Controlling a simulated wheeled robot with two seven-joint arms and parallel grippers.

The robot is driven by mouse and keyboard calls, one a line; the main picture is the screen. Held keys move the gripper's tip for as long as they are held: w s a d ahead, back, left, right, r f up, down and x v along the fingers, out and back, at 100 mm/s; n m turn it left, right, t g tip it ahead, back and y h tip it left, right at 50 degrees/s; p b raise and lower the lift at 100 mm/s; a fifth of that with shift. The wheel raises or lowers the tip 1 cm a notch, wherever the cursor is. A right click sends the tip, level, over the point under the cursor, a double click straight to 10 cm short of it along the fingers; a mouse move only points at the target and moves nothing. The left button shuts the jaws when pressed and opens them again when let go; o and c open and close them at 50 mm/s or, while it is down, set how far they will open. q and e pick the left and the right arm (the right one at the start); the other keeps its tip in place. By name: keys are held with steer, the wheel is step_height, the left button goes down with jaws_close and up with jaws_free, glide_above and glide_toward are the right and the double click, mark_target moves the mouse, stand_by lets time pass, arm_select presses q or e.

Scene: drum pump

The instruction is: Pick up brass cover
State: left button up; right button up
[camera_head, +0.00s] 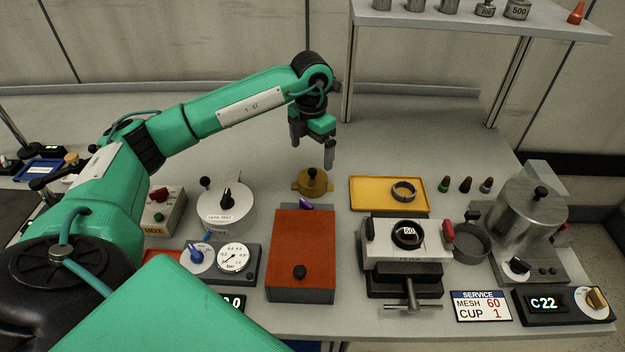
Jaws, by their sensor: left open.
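The brass cover (312,182) is a small round brass piece with side tabs and a black knob on top. It sits on the bench just behind the red-topped box. My left gripper (312,152) hangs above and slightly behind it, pointing down, with its two dark fingers apart and nothing between them. The fingertips are clear of the cover's knob. My right gripper is not in view.
A red-topped box (302,250) stands in front of the cover. A white leak-test drum (226,209) is to the left. A yellow tray (364,205) with a ring is to the right. A vise-like block (405,242) stands farther right. The bench behind is clear.

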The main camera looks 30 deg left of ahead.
mark_target(313, 170)
arm_select(q)
step_height(313, 170, down, 5)
steer(key=shift+r, duration=0.2)
step_height(313, 170, down, 4)
steer(key=shift+f+p, duration=0.1)
steer(key=shift+p, duration=0.9)
steer(key=shift+w+d+f, duration=0.1)
steer(key=shift+f, duration=0.45)
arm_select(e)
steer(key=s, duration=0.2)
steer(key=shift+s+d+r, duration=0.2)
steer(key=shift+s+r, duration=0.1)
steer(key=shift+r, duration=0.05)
arm_select(q)
steer(key=c, duration=1.2)
steer(key=shift+r, duration=0.1)
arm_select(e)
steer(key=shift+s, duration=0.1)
